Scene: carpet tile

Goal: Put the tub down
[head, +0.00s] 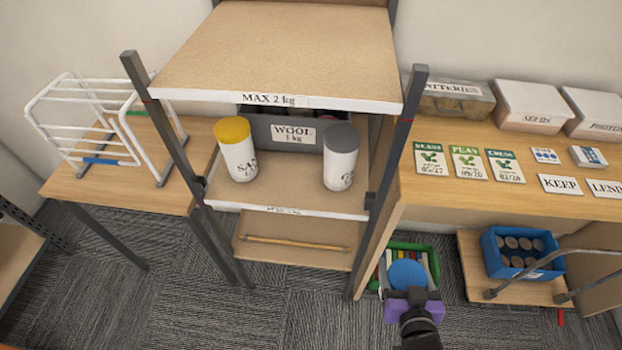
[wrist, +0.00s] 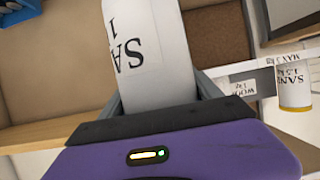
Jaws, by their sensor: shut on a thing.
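The held tub (wrist: 150,45) is white with a printed label starting "SAN"; the rest is cut off. In the head view I look down on its blue lid (head: 407,272), which hides its body. My purple gripper (head: 412,300) is shut on this tub, its two grey fingers on either side of it in the wrist view (wrist: 162,92). It is right of the shelf rack, in front of the wooden counter. A yellow-lidded tub (head: 236,150) and a grey-lidded tub (head: 341,158) stand upright on the rack's middle shelf (head: 285,192).
A grey WOOL bin (head: 265,130) stands behind the two tubs, with bare shelf between them. The top shelf (head: 285,50), marked MAX 2 kg, is empty. A green crate (head: 433,253) and a blue crate (head: 495,266) sit low at right. A white wire rack (head: 90,130) stands left.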

